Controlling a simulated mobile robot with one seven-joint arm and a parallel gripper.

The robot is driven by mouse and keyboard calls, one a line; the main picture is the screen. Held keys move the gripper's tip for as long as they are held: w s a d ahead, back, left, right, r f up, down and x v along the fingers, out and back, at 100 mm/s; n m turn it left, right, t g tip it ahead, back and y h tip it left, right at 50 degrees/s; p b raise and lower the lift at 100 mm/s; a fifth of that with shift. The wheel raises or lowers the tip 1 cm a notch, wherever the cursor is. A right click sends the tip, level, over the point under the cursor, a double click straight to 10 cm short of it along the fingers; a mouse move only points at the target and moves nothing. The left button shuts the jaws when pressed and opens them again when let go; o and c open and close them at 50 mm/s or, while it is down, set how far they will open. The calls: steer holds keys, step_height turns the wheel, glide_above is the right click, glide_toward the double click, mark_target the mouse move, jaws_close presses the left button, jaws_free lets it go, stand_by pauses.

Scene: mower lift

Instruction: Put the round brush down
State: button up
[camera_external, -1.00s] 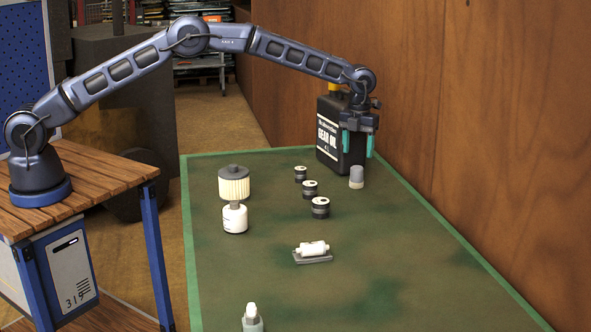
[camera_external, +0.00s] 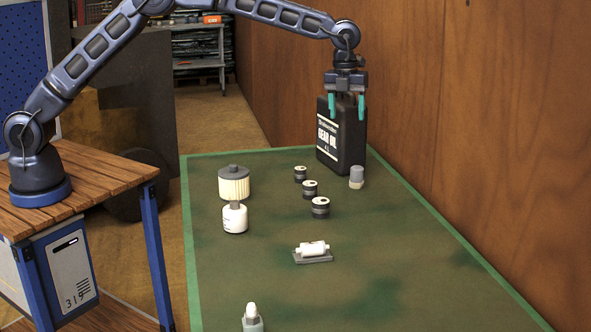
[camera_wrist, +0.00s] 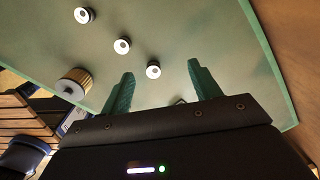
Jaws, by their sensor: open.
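A small upright piece with a grey top and a pale lower end, which looks like the round brush (camera_external: 356,177), stands on the green mat (camera_external: 400,245) in front of the black gear oil can. My gripper (camera_external: 347,108) is raised well above it, with its two teal fingers apart and nothing between them. In the wrist view the fingers (camera_wrist: 160,72) also show spread and empty. A small dark shape low between them may be the brush, but I cannot tell.
The gear oil can (camera_external: 342,145) stands close behind the brush, near the wooden wall. Several small parts lie to the left: black-and-white round pieces (camera_external: 320,207), a pleated filter (camera_external: 233,182) and a white bottle (camera_external: 235,218). A white roller (camera_external: 313,248) lies nearer.

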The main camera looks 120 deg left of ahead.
steer(key=s+d+r+n+t, duration=0.1)
steer(key=s+d+r+n, duration=0.3)
steer(key=d+r, duration=0.7)
steer(key=s+d+r+n, duration=0.1)
steer(key=s+d+r, duration=0.6)
steer(key=d, duration=0.8)
steer(key=s+d+r+n+t, duration=0.1)
steer(key=s+d+r+n, duration=0.35)
steer(key=s+d, duration=0.85)
steer(key=s+d+f+n, duration=0.2)
steer(key=s+d, duration=0.2)
steer(key=s, duration=0.4)
steer(key=s+d+f+n+t, duration=0.1)
steer(key=s+d+f+n, duration=0.1)
steer(key=s+d, duration=0.3)
steer(key=s+d+f+n+t, duration=0.1)
steer(key=s+d+f, duration=0.3)
steer(key=s, duration=0.9)
steer(key=shift+s+d+n, duration=0.2)
steer(key=shift+d+n, duration=0.3)
steer(key=shift+n, duration=0.15)
